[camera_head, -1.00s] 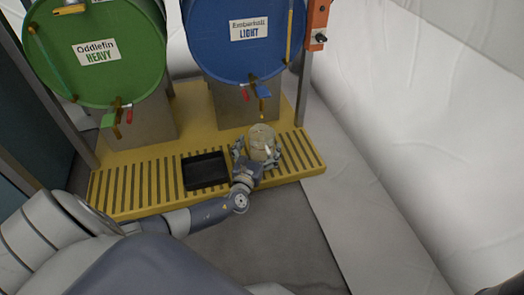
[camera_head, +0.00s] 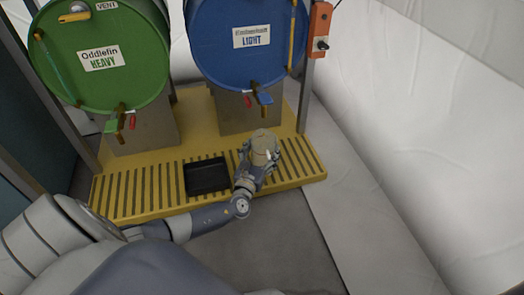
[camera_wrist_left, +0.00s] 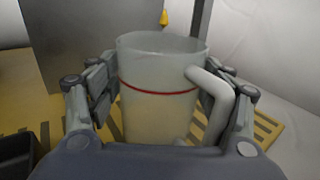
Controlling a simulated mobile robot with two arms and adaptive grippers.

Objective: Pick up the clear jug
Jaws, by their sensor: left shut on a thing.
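The clear jug (camera_head: 264,146) is on the right part of the yellow slatted platform, in front of the blue drum. In the left wrist view the jug (camera_wrist_left: 158,88) looks upright, with a red line around it and a handle on its right side. My left gripper (camera_head: 257,158) is shut on the jug. In the left wrist view its fingers (camera_wrist_left: 160,100) lie on both sides of the jug, the right one by the handle. The jug's base is partly hidden, so I cannot tell whether it touches the slats. My right gripper is not in view.
The yellow platform (camera_head: 140,197) carries a black tray (camera_head: 206,177) left of the jug. The green drum (camera_head: 95,85) and the blue drum (camera_head: 240,70) with their taps stand behind. An orange box (camera_head: 320,30) is on the right post. Pale fabric walls close the right side.

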